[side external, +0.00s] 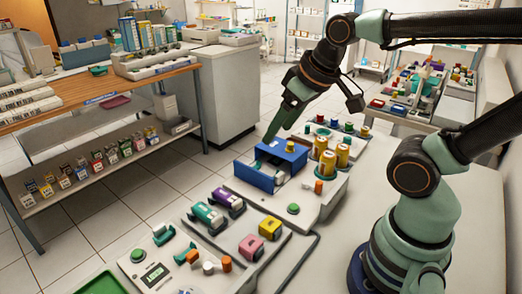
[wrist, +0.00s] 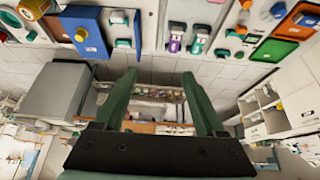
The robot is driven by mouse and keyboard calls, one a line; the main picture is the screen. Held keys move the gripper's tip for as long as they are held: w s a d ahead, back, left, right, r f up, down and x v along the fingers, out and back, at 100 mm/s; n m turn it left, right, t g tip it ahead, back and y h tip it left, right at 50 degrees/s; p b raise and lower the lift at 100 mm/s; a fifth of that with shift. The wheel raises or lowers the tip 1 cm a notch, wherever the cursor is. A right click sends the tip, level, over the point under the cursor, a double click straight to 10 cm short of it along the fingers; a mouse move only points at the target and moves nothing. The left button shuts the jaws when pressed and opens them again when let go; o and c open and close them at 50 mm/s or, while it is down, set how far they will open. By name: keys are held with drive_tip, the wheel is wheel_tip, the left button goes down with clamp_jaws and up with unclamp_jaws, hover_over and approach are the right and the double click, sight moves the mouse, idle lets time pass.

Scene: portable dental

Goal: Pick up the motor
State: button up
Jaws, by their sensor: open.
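My gripper (side external: 274,130) is open and empty, pointing down over the far edge of a blue open box in the side view. In the wrist view its two green fingers (wrist: 159,75) stand wide apart with nothing between them. A teal-and-grey cylindrical unit (side external: 208,216) and a purple-and-grey one (side external: 228,201) lie side by side on the white unit, left of and nearer than the blue box. They also show at the top of the wrist view, teal (wrist: 198,41) and purple (wrist: 175,38). I cannot tell for sure which thing is the motor.
The blue box (side external: 254,178) stands beside several yellow cylinders (side external: 326,162). A pink block (side external: 270,229) and yellow block (side external: 250,247) sit nearer, with a display panel (side external: 155,277) at front left. A wooden-topped bench (side external: 100,92) stands left. Bare white tabletop (side external: 340,240) lies right of the units.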

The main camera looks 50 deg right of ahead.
drive_tip(key=w+a+f+g, duration=0.2)
drive_tip(key=w+g, duration=0.1)
drive_tip(key=w, duration=0.4)
drive_tip(key=g, duration=0.3)
hover_over(226, 195)
wheel_tip(226, 195, down, 14)
drive_tip(key=shift+s+d+f, duration=0.1)
drive_tip(key=shift+s+d, duration=0.05)
drive_tip(key=shift+w+f, duration=0.2)
drive_tip(key=shift+f, duration=2.4)
clamp_jaws()
